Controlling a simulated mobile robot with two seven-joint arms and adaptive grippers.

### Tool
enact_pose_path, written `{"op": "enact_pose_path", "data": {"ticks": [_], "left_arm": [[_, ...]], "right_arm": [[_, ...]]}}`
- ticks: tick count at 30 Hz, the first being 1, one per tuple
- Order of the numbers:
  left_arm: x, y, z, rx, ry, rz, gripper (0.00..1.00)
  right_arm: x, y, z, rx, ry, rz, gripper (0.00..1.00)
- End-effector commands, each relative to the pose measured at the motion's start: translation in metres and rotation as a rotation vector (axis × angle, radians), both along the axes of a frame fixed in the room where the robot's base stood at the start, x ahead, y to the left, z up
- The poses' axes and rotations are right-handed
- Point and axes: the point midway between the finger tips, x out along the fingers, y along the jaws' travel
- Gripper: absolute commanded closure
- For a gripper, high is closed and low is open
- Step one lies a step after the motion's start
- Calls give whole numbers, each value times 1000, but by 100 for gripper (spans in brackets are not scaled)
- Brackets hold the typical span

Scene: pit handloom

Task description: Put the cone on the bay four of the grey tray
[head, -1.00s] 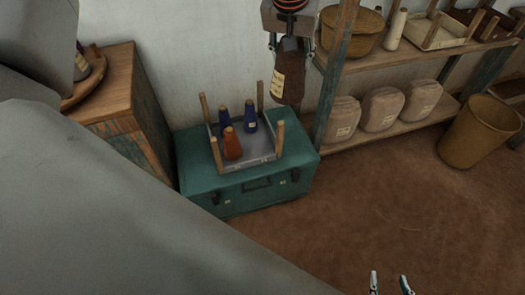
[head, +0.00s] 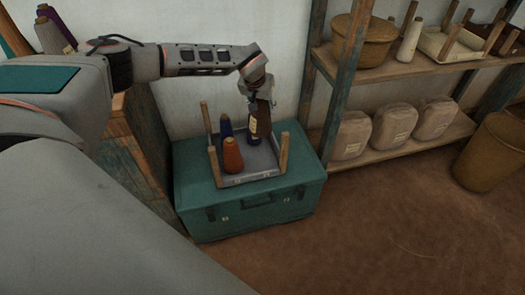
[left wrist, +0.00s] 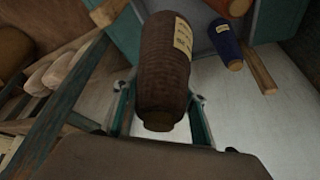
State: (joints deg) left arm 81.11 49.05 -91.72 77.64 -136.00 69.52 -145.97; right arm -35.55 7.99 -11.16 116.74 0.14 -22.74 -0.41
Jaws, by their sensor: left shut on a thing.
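The brown cone (head: 264,112) with a cream label, clear in the left wrist view (left wrist: 163,70), is held in my left gripper (head: 257,92), whose fingers (left wrist: 160,105) sit on either side of it. It is over the back right part of the grey tray (head: 250,179); whether it touches the tray I cannot tell. The tray has wooden corner posts and sits on a teal chest. It carries an orange cone (head: 233,156) at front left, a blue cone (head: 226,126) behind, and another blue cone (head: 253,126) close to the held cone and partly hidden. My right gripper is out of view.
The teal chest (head: 270,212) stands against the wall. A wooden cabinet (head: 135,150) is close on the left. A shelf unit (head: 345,75) with sacks (head: 392,127) and baskets is on the right. A wicker bin (head: 490,155) stands on the clear floor.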

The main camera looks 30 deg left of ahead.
Motion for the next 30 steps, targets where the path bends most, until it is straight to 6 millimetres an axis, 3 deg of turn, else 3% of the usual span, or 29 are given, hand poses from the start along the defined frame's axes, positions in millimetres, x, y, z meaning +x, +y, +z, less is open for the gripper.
{"op": "enact_pose_path", "data": {"ticks": [1,3,12,22,30], "left_arm": [[-2,0,-20,1,10,0,85],[-2,-1,-38,0,10,0,85],[-3,-1,-106,0,9,0,85],[-1,-1,-127,-1,3,1,85],[-3,-1,-174,-1,10,1,85]], "right_arm": [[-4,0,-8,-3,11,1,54],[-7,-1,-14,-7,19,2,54],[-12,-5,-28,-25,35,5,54],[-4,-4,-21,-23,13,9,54],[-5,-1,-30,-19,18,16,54]]}}
